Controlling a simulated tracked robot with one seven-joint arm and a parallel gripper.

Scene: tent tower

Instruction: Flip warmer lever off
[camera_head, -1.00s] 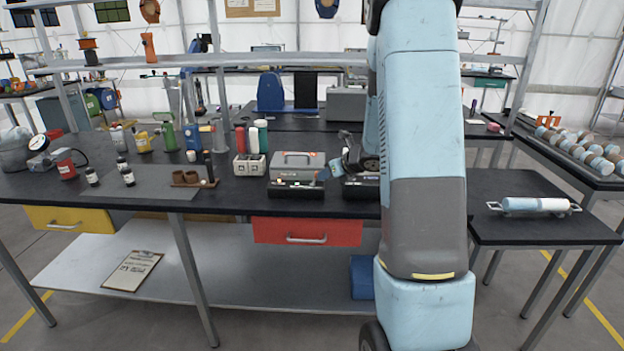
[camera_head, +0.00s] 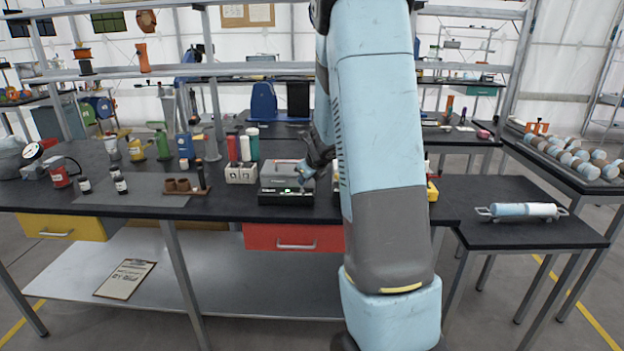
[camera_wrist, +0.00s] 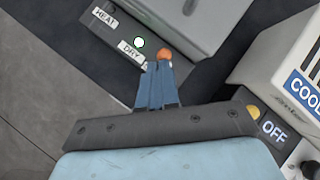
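The warmer (camera_head: 285,170) is a grey box with a dark front panel on the black bench, left of my arm in the head view. A small green light shows on its front. In the wrist view, the dark panel (camera_wrist: 75,40) carries HEAT and DRY labels and a pale round light with a green rim (camera_wrist: 139,42). An orange lever knob (camera_wrist: 165,54) is at my fingertips; its stem is hidden. My gripper (camera_wrist: 161,66), with blue fingers close together, looks shut at the knob. I cannot tell whether it touches it. In the head view my gripper (camera_head: 303,171) is over the warmer's front right.
A pale device with COOL and OFF labels (camera_wrist: 300,85) stands close on the right in the wrist view. A white socket block (camera_head: 241,173) and several bottles stand left of the warmer. A rolling pin-like cylinder (camera_head: 524,210) lies on the lower right table.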

